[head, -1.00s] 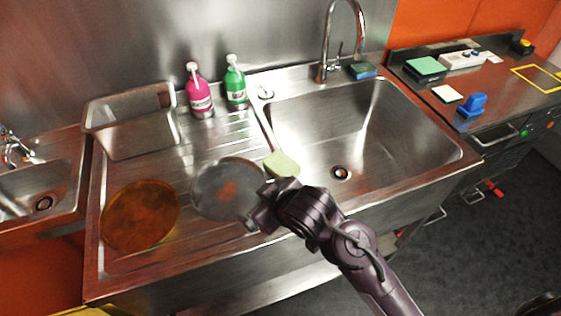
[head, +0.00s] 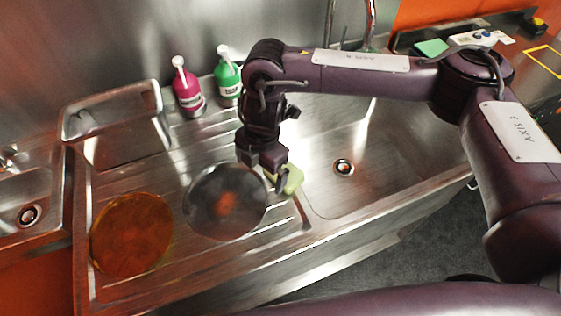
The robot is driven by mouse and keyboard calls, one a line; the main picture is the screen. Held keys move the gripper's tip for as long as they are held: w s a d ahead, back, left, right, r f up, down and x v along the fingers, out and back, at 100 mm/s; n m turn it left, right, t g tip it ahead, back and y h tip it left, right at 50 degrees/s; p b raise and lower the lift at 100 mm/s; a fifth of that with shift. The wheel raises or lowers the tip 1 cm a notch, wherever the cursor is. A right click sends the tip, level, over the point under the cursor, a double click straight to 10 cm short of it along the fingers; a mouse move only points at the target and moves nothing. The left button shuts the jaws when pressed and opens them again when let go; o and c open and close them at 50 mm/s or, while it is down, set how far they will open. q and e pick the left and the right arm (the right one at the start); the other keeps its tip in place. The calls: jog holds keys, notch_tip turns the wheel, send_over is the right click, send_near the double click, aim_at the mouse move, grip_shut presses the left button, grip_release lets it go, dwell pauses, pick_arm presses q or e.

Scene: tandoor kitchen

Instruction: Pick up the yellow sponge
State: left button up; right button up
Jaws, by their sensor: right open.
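The yellow sponge (head: 292,180) is pale yellow-green and lies by the left edge of the sink basin, just right of the grey round plate. My right gripper (head: 268,182) points down at the sponge's left side, with one finger in front of part of it. The gripper is open. I cannot tell whether a finger touches the sponge. My left gripper is not in view.
A grey round plate (head: 225,203) with a reddish stain and an orange-brown round plate (head: 131,236) lie on the drainboard. Pink (head: 187,88) and green (head: 228,76) bottles and a metal bin (head: 112,112) stand behind. The sink basin (head: 335,195) is at right.

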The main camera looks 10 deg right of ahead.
aim_at(296, 177)
jog(key=shift+m+h, duration=0.4)
jog(key=shift+h, duration=0.2)
jog(key=d, duration=0.1)
jog(key=w+d+r, duration=0.1)
jog(key=d, duration=0.1)
jog(key=w+d, duration=0.1)
jog(key=shift+w+d+r, duration=0.15)
jog(key=shift+d+r, duration=0.05)
jog(key=shift+r, duration=0.1)
jog(key=shift+d+f, duration=0.2)
jog(key=shift+d, duration=0.05)
jog(key=shift+s+f, duration=0.2)
jog(key=shift+f, duration=0.6)
jog(key=shift+s+d+f, duration=0.1)
jog(key=shift+s+f, duration=0.05)
jog(key=shift+f, duration=2.55)
jog(key=shift+c, duration=0.3)
jog(key=c, duration=0.8)
